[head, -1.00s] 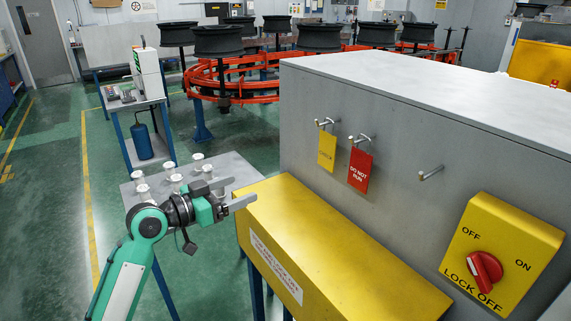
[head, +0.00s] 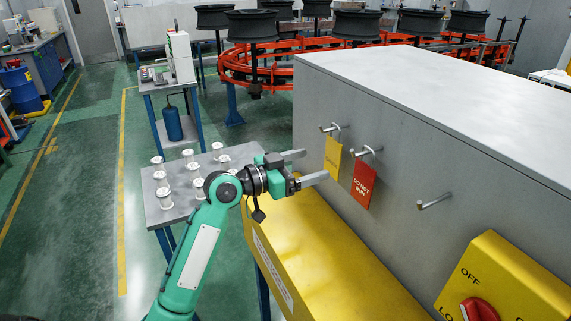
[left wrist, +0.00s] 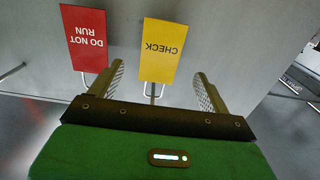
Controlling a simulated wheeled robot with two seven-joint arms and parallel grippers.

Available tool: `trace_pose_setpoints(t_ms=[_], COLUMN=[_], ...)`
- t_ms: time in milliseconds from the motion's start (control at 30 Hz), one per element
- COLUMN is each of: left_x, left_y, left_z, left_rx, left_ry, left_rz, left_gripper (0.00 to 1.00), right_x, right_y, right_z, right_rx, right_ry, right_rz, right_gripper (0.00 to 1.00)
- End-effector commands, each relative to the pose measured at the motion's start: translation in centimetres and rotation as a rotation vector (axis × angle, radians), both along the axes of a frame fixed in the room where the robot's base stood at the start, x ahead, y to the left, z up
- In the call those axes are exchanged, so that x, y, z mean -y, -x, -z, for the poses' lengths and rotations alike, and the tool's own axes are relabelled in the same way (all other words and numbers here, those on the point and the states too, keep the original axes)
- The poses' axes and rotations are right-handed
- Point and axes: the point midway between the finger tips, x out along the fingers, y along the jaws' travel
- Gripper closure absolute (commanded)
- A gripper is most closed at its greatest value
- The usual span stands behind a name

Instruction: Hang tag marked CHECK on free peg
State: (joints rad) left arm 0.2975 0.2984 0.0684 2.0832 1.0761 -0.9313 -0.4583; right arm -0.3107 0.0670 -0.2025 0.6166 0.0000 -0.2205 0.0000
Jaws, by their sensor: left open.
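The yellow tag marked CHECK (head: 332,156) hangs on the leftmost peg (head: 331,128) of the grey cabinet side. The red DO NOT RUN tag (head: 363,183) hangs on the middle peg (head: 363,152). The right-hand peg (head: 434,201) is bare. My left gripper (head: 309,166) is open, just left of the CHECK tag, fingers pointing at it. In the left wrist view the CHECK tag (left wrist: 163,50) appears upside down, ahead of and between the open fingers, with no visible contact. The red tag (left wrist: 85,38) is beside it there. My right gripper is not in view.
A yellow ledge (head: 330,262) runs below the pegs along the grey cabinet (head: 440,120). A yellow switch box (head: 505,285) with a red knob is at lower right. A small table (head: 160,212) with several white spools stands behind my left arm.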

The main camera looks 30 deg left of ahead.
Motion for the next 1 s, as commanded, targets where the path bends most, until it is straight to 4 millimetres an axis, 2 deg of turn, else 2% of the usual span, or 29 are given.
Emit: trace_pose_setpoints(t_ms=[100,300,733,1000], left_x=[1.4,3.0,3.6,3.5], left_y=[-1.8,-3.8,-4.6,-4.6], left_z=[-0.4,-0.2,0.1,0.1], left_rx=[-0.001,0.000,-0.001,-0.001], left_ry=[0.004,0.002,-0.001,-0.001], left_rz=[0.001,0.000,0.000,-0.001], left_gripper=[0.20,0.20,0.20,0.68], right_x=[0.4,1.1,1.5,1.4], right_y=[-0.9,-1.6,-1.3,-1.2], right_z=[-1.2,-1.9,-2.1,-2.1], right_rx=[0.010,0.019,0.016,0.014], right_ry=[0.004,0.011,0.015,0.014], right_rz=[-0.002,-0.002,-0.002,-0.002], right_gripper=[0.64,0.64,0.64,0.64])
